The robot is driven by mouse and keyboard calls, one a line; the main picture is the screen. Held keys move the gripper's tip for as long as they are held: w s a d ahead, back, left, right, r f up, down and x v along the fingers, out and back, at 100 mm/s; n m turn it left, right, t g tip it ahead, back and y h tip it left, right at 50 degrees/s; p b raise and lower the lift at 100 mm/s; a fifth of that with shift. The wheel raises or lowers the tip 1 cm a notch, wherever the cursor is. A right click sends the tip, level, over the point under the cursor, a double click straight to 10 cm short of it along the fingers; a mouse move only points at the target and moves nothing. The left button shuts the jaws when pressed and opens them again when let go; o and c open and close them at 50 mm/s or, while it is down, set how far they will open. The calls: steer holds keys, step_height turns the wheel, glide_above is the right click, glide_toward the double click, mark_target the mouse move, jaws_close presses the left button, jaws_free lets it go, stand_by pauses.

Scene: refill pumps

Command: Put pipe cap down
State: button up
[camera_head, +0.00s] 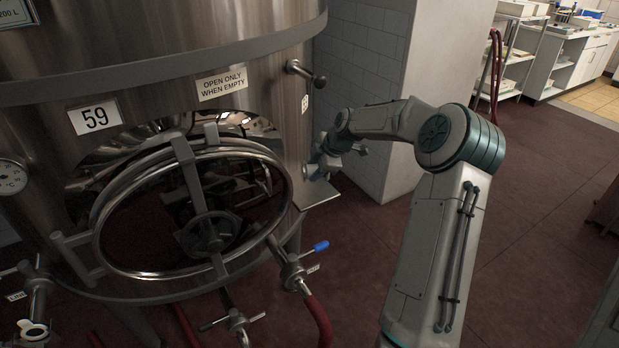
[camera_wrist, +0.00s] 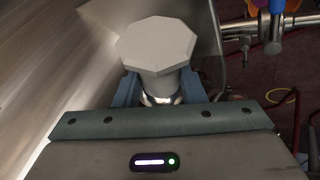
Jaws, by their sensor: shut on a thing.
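The pipe cap (camera_wrist: 157,45) is a pale, eight-sided piece with a narrower round neck below it. It sits between the two blue fingers of my gripper (camera_wrist: 160,90) in the wrist view, and the fingers are shut on its neck. In the head view my gripper (camera_head: 316,168) is close beside the right side of the steel tank, just above a small metal shelf (camera_head: 322,194). I cannot tell whether the cap touches the shelf. The cap's underside is hidden by the fingers.
The large steel tank (camera_head: 60,75) with its round hatch (camera_head: 120,271) fills the left. A handle (camera_head: 305,72) sticks out above my gripper. A blue-handled valve (camera_head: 320,247) and red hose are below the shelf. A tiled pillar (camera_head: 375,65) stands behind my arm.

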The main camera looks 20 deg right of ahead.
mark_target(309, 168)
steer(key=shift+w+a+f, duration=0.25)
steer(key=shift+w+f, duration=0.15)
steer(key=shift+w, duration=0.25)
steer(key=shift+w+a+f, duration=0.2)
steer(key=shift+w+f, duration=0.2)
steer(key=shift+w, duration=0.2)
steer(key=shift+f+p, duration=0.55)
steer(key=shift+f, duration=1.45)
steer(key=shift+f, duration=0.15)
steer(key=o, duration=1.1)
